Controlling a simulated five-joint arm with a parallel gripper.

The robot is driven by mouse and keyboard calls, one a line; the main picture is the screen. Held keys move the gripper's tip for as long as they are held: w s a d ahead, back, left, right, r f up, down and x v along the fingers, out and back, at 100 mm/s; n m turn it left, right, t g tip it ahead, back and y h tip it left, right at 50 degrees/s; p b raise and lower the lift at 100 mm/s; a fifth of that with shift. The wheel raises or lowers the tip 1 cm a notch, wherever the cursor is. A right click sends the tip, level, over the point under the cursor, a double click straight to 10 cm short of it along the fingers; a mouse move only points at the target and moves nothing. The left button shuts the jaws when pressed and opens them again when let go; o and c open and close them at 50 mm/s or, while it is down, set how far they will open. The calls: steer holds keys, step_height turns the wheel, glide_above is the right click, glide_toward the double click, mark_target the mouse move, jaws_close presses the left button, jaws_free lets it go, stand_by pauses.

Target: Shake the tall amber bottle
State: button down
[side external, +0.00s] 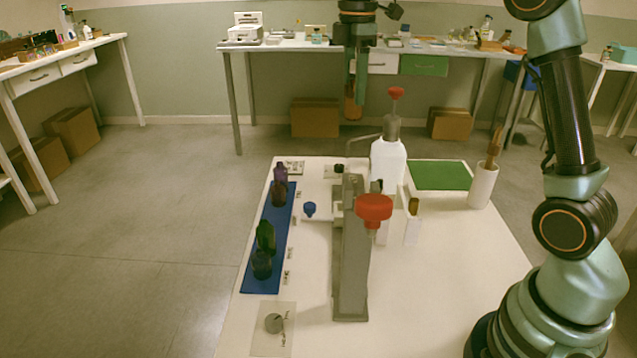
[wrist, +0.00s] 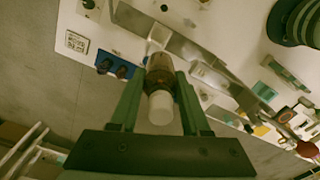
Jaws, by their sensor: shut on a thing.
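My gripper (side external: 355,95) is raised above the far part of the white table, with its fingers pointing down. It is shut on the tall amber bottle (side external: 352,110), whose lower end shows below the fingertips, well clear of the table. In the wrist view the amber bottle (wrist: 160,72) sits between the two green fingers of my gripper (wrist: 160,80). Its pale cap (wrist: 160,108) faces the camera. The fingers hide parts of the bottle in the side view.
A blue mat (side external: 279,242) at left holds several dark bottles. The front right tabletop is clear.

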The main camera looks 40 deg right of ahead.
mark_target(355, 60)
steer(key=shift+r, duration=3.1)
step_height(355, 60, down, 6)
steer(key=shift+f, duration=0.1)
steer(key=shift+w, duration=0.1)
